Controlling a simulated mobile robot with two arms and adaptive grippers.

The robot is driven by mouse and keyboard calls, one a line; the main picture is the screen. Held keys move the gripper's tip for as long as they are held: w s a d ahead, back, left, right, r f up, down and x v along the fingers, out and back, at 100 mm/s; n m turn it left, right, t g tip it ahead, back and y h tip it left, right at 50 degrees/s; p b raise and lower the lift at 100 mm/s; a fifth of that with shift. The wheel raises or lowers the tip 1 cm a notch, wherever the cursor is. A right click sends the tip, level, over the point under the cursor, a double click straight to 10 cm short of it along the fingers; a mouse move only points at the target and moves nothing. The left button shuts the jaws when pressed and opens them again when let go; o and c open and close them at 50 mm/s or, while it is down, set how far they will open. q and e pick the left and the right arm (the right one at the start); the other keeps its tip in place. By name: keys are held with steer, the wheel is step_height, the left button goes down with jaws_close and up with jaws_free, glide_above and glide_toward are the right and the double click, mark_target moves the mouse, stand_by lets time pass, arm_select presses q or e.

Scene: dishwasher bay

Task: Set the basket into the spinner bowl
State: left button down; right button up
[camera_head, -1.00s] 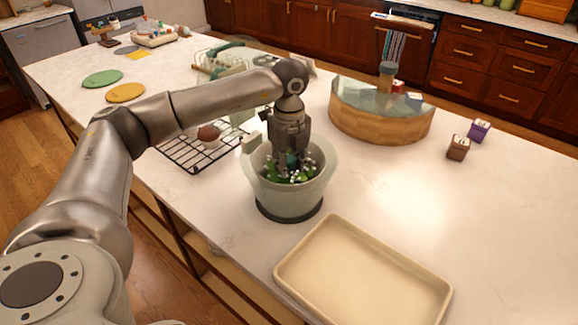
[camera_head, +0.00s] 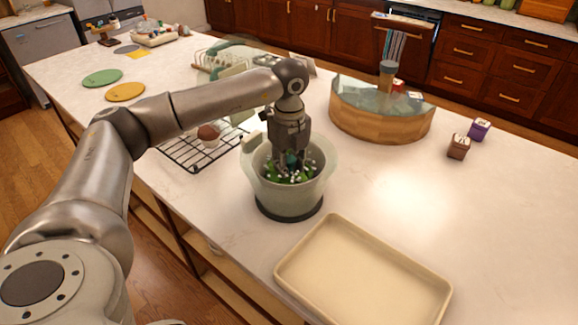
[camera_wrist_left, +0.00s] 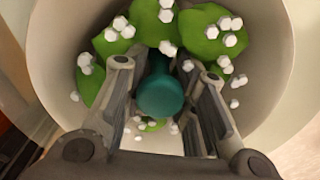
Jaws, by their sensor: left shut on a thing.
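The pale green spinner bowl (camera_head: 291,202) stands upright on a dark base on the counter. The basket (camera_head: 258,162) is a pale tub inside the bowl, with green leaves and white cubes in it. In the left wrist view the basket wall (camera_wrist_left: 60,45) surrounds the leaves, and a teal central knob (camera_wrist_left: 160,95) rises between the fingers. My left gripper (camera_head: 290,160) points down into the basket and is shut on the basket at this knob. Whether the basket rests fully on the bowl's bottom is hidden. My right gripper is out of view.
A cream tray (camera_head: 365,275) lies in front at the right. A black wire rack (camera_head: 180,152) with a brown-topped item (camera_head: 208,135) is behind left. A curved wooden stand (camera_head: 380,118) is behind right. Two small boxes (camera_head: 458,147) stand farther right. The counter right of the bowl is clear.

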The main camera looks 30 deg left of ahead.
mark_target(289, 159)
arm_select(q)
steer(key=shift+f+b, duration=0.75)
steer(key=shift+f, duration=0.35)
stand_by(0.7)
steer(key=c, duration=1.1)
jaws_free()
steer(key=o, duration=0.5)
steer(key=shift+r, duration=0.1)
steer(key=shift+r+p, duration=2.1)
steer(key=shift+r, duration=0.8)
